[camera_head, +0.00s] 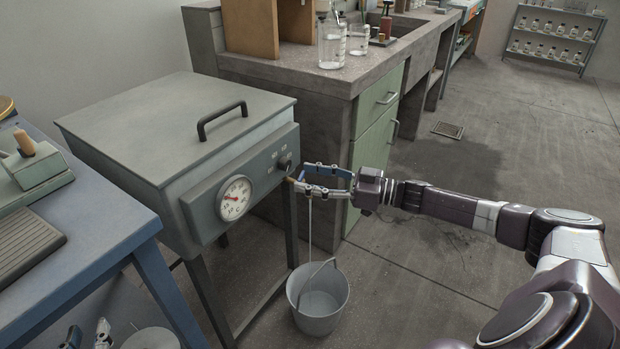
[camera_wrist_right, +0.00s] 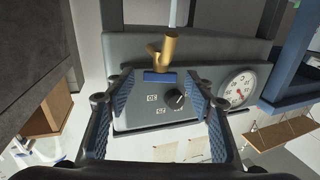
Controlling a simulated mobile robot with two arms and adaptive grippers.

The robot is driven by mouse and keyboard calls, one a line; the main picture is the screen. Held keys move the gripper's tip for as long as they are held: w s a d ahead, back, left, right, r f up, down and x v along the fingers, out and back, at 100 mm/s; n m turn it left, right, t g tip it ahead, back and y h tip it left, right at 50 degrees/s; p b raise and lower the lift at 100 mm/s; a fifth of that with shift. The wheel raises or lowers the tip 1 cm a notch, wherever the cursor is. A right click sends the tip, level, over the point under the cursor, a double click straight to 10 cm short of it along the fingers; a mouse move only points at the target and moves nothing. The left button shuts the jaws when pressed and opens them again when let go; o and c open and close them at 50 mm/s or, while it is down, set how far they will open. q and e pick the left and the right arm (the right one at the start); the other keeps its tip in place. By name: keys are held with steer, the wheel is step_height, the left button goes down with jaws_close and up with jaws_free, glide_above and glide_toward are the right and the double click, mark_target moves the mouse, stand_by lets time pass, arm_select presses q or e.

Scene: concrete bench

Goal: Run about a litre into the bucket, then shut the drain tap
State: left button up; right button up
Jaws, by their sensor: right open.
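The brass drain tap (camera_wrist_right: 160,48) with its blue lever (camera_wrist_right: 160,77) shows in the right wrist view, on the front of the grey lidded bath (camera_head: 180,125). A thin pale stream (camera_head: 310,225) runs from the tap down to the grey bucket (camera_head: 319,318), which stands on the floor with its bail raised. I cannot read the bucket's fill level. My right gripper (camera_head: 325,180) is at the tap, its fingers open on either side of the blue lever; contact is not clear.
The bath's dial (camera_head: 234,198) and black knob (camera_head: 284,163) sit beside the tap. A blue table (camera_head: 100,215) with a small device is at left. A concrete bench (camera_head: 290,75) with glassware and a green cabinet stands behind.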

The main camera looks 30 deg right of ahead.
steer(key=shift+s+d, duration=0.1)
steer(key=v, duration=1.1)
steer(key=shift+s+d, duration=0.2)
steer(key=shift+s, duration=0.15)
